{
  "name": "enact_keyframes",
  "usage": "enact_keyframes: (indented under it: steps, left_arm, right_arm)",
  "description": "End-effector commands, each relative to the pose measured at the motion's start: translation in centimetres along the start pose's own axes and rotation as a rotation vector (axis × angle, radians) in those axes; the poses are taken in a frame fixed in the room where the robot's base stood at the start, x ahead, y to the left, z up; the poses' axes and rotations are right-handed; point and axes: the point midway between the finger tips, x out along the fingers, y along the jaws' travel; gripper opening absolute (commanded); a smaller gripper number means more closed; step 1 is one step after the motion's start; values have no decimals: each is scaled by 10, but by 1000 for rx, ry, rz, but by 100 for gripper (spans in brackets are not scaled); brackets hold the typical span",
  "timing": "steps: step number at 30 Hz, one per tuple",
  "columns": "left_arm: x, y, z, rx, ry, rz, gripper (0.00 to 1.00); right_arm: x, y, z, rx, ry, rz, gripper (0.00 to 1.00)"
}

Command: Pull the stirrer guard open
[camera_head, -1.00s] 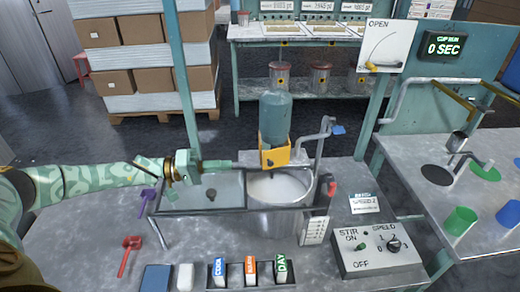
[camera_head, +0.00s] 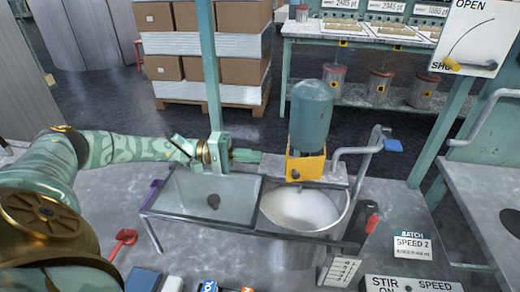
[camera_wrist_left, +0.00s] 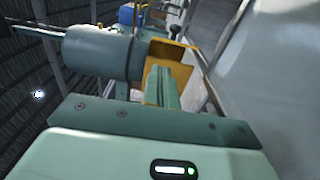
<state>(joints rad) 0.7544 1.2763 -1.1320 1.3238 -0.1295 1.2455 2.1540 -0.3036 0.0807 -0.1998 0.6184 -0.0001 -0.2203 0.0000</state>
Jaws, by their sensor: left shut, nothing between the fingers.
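The stirrer guard appears to be the clear panel (camera_head: 185,208) in a dark frame, with a small dark knob (camera_head: 214,202). It lies left of the round steel pot (camera_head: 300,212), whose mouth shows uncovered. The stirrer, a green motor (camera_head: 311,115) on an orange bracket (camera_head: 304,166), stands over the pot's back. My left gripper (camera_head: 250,156) is shut and empty, above the panel's back right corner, pointing right towards the bracket. In the left wrist view its fingers (camera_wrist_left: 161,88) are together in front of the yellow-orange bracket (camera_wrist_left: 172,60). My right gripper is out of view.
A pipe with a blue handle (camera_head: 393,145) rises right of the stirrer. A green post (camera_head: 210,75) stands behind my gripper.

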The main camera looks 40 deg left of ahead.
Motion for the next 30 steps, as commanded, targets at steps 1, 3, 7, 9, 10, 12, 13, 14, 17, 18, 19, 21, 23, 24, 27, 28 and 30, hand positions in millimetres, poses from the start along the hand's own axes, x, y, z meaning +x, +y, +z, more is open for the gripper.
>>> enact_keyframes:
  steps: [1, 3, 7, 9, 10, 12, 13, 14, 17, 18, 19, 21, 23, 24, 27, 28, 30]
  left_arm:
    - [10, 0, 0, 2, -3, 4, 0]
    - [24, 0, 1, 0, -3, 3, 0]
    - [47, 0, 0, 0, -3, 3, 0]
    - [58, 0, 0, 0, -2, 3, 0]
    - [62, -1, 0, -1, -1, 2, 0]
    - [69, 0, 0, 1, -1, 1, 0]
    - [72, 0, 0, 1, -1, 2, 0]
    - [74, 0, 0, 0, -2, 2, 0]
    - [78, 0, 0, 0, 0, 0, 0]
    - [79, 0, 0, 0, 0, 0, 0]
    - [79, 0, 0, 0, 0, 0, 0]
    - [79, 0, 0, 0, 0, 0, 0]
    - [79, 0, 0, 0, 0, 0, 0]
    - [79, 0, 0, 0, 0, 0, 0]
    - [80, 1, 1, 0, 1, 0, 0]
    - [81, 2, 1, 0, 2, 1, 0]
    - [88, 6, 3, 2, 12, 5, 0]
  right_arm:
    - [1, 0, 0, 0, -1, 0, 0]
    - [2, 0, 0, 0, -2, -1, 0]
    - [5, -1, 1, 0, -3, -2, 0]
    - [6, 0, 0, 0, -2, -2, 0]
    - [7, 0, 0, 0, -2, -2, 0]
    - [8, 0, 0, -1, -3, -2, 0]
    - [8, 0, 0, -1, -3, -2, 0]
    - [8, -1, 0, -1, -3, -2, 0]
    - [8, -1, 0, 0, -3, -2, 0]
    - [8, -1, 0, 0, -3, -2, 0]
    - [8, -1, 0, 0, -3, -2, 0]
    - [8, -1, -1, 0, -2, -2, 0]
    - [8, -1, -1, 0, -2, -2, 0]
    - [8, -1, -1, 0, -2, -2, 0]
    - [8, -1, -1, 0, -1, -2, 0]
    - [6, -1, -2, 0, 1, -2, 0]
    - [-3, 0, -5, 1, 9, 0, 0]
